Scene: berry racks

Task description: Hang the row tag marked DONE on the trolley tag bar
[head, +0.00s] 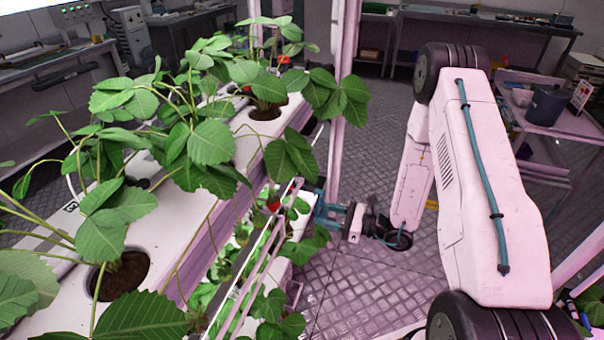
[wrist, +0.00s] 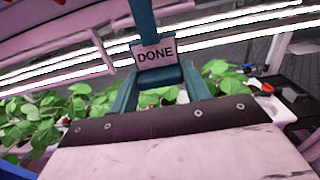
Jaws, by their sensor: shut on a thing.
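The tag marked DONE (wrist: 155,53) is a small pale plate with dark letters, upright and facing the camera in the wrist view. My gripper (wrist: 158,76) has its teal fingers shut on the tag at its lower edge. A teal strip rises above the tag; I cannot tell what it belongs to. In the head view my gripper (head: 322,208) is low beside the plant rack, and the tag cannot be made out there. I cannot pick out the trolley tag bar for certain in either view.
A white planter gutter (head: 235,160) with strawberry plants fills the left, with pale rails (head: 262,262) beside my gripper. A pale post (head: 340,90) stands behind it. A shelved cart (head: 570,122) with a dark bin (head: 547,104) is at right. The metal floor between is clear.

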